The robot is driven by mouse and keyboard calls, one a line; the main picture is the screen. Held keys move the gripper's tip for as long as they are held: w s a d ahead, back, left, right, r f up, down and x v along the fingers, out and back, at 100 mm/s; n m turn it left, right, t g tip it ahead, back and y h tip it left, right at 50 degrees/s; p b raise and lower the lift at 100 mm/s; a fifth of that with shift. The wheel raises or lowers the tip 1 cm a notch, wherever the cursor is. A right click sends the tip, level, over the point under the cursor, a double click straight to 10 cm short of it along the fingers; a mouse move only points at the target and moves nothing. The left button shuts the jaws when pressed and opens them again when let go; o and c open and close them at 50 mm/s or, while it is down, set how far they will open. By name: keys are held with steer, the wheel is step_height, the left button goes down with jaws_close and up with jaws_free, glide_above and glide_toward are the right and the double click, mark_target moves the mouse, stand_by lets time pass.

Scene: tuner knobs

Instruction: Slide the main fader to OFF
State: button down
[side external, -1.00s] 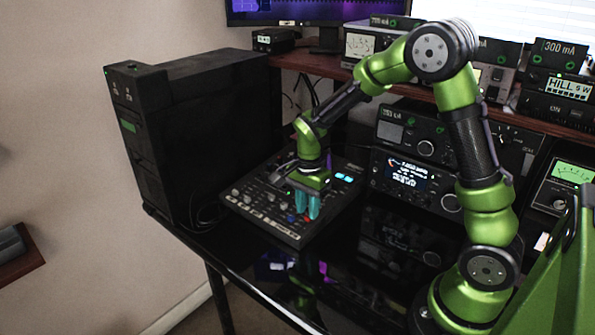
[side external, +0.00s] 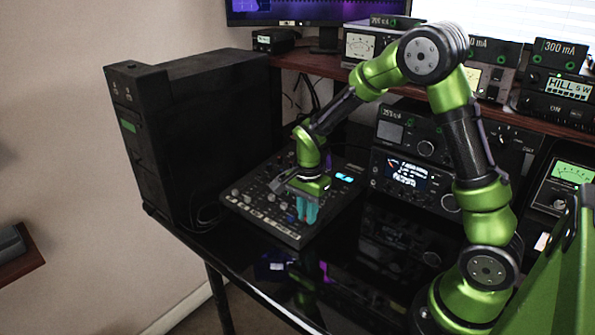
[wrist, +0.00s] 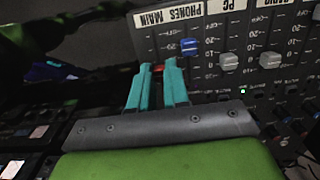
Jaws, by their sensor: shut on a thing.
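The mixer (side external: 258,222) lies on the black desk, with a row of fader slots. In the wrist view, the label strip (wrist: 168,17) reads MAIN and PHONES upside down. The red fader cap (wrist: 158,69), in the column by MAIN, sits between my teal fingertips and is partly hidden by them. My gripper (wrist: 158,66) is shut on it. From the side, my gripper (side external: 306,209) points down at the mixer's front part, with a bit of red showing at the fingers. The blue fader cap (wrist: 189,46) is beside the fingers, apart from them.
White fader caps (wrist: 229,62) stand farther along the row. A black computer tower (side external: 190,130) stands left of the mixer. Radio units (side external: 410,178) stand to the right. Glossy desk in front of the mixer is open.

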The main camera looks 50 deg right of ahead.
mark_target(296, 233)
steer(key=shift+a+f, duration=0.15)
steer(key=shift+a, duration=2.1)
steer(key=c, duration=1.4)
jaws_free()
step_height(296, 233, up, 17)
steer(key=shift+f, duration=0.1)
